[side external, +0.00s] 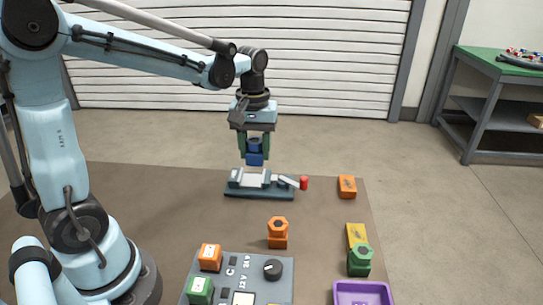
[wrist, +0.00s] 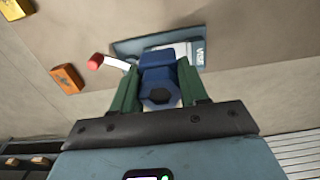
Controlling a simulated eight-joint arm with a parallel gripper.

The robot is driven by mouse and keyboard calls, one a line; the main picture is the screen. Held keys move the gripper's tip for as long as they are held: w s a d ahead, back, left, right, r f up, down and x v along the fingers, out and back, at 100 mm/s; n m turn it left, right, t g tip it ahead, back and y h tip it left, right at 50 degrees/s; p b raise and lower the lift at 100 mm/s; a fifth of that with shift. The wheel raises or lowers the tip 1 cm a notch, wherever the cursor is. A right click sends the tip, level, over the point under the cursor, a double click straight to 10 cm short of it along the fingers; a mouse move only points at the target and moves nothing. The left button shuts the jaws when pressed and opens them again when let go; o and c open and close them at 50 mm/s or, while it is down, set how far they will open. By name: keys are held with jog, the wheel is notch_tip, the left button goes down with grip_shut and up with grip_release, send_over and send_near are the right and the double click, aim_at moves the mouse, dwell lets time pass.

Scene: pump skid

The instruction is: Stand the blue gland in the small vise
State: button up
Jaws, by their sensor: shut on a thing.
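The blue gland (side external: 254,152) is between the green fingers of my gripper (side external: 256,150), which is shut on it. In the side external view it hangs upright just above the small vise (side external: 260,190). The vise has a dark grey-blue base, pale jaws and a handle with a red end. In the wrist view my gripper (wrist: 160,92) holds the blue gland (wrist: 160,88), its hexagonal end facing the camera. The vise (wrist: 190,48) lies partly hidden behind the gland there. I cannot tell whether the gland touches the jaws.
The red handle end (side external: 304,183) sticks out right of the vise. An orange block (side external: 347,186), an orange hex part (side external: 278,226), a yellow block (side external: 356,235) and a green hex part (side external: 360,256) stand nearby. A control panel (side external: 262,292) and purple tray (side external: 342,287) are in front.

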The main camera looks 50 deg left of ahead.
jog(key=shift+w+a+f, duration=0.25)
jog(key=shift+a+f, duration=0.4)
jog(key=shift+f, duration=0.3)
jog(key=shift+w+a+f, duration=0.2)
jog(key=shift+a+f, duration=0.4)
jog(key=shift+f, duration=0.35)
jog(key=shift+w+a+f, duration=0.25)
jog(key=shift+a+f, duration=0.4)
jog(key=shift+f, duration=0.3)
jog(key=shift+f, duration=1.15)
jog(key=o, duration=1)
